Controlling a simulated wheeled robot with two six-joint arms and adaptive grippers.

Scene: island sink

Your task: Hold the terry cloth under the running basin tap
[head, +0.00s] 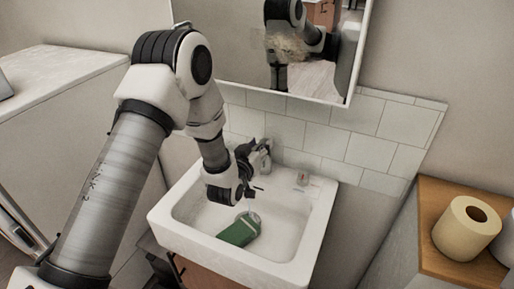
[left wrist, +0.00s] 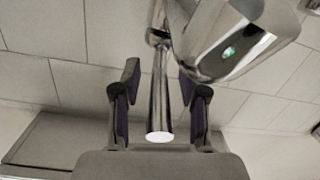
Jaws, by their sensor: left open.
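My left gripper (head: 251,170) is over the back left of the white basin (head: 186,247), close to the chrome tap (head: 263,157). In the left wrist view the open left gripper (left wrist: 159,82) has a finger on each side of a slim chrome rod of the tap (left wrist: 159,100); I cannot tell whether they touch it. The tap's thick body (left wrist: 235,45) is to the right, with a small green mark. A green thing (head: 238,231) with a paler end lies in the basin; it may be the terry cloth. No running water can be made out. My right gripper is not in view.
A mirror (head: 235,65) hangs above the tiled splashback (head: 372,150) and reflects my arm. A wooden shelf (head: 436,193) with toilet rolls (head: 466,228) stands at the right. A small item (head: 302,179) sits on the basin's back rim. A pale counter (head: 60,75) is at the left.

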